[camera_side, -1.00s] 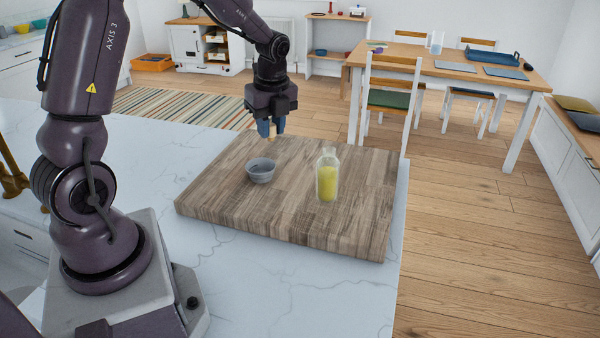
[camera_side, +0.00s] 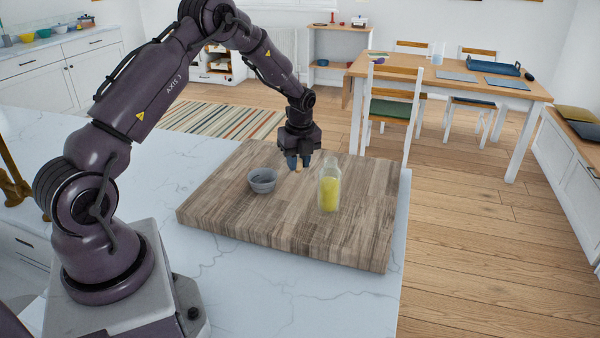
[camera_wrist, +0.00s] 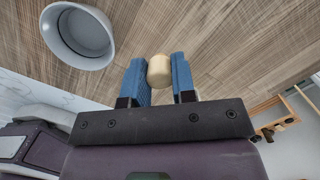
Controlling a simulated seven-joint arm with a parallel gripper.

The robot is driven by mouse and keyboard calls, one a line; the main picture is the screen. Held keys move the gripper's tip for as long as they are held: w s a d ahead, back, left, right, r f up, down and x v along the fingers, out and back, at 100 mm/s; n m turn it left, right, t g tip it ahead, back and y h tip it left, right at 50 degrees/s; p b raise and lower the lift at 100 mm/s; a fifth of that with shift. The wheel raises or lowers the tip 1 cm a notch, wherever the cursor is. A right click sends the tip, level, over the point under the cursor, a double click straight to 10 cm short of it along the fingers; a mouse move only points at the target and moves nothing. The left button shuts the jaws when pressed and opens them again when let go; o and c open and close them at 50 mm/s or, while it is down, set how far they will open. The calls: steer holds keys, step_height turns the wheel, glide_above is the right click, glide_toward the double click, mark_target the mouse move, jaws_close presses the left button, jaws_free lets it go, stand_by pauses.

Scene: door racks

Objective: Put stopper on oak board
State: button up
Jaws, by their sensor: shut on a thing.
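My gripper (camera_side: 298,163) is low over the back part of the oak board (camera_side: 230,212), behind the bottle and to the right of the bowl. Its blue fingers are shut on the stopper (camera_wrist: 160,71), a small pale tan cylinder, which also shows as a small tan spot in the side view (camera_side: 298,170). In the wrist view the board's wood (camera_wrist: 215,30) fills the space beyond the stopper. I cannot tell whether the stopper touches the board.
A grey bowl (camera_side: 262,181) stands on the board's left part, and in the wrist view (camera_wrist: 77,36) it is left of the fingers. A clear bottle (camera_side: 329,190) of yellow-green liquid stands upright, right of centre. The board's front is bare. White marble counter (camera_side: 290,295) surrounds its near side.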

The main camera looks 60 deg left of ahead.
mark_target(300, 184)
steer(key=shift+w+a+f, duration=0.2)
steer(key=shift+w+f, duration=0.1)
steer(key=shift+f, duration=1.75)
steer(key=shift+f, duration=0.15)
steer(key=o, duration=0.9)
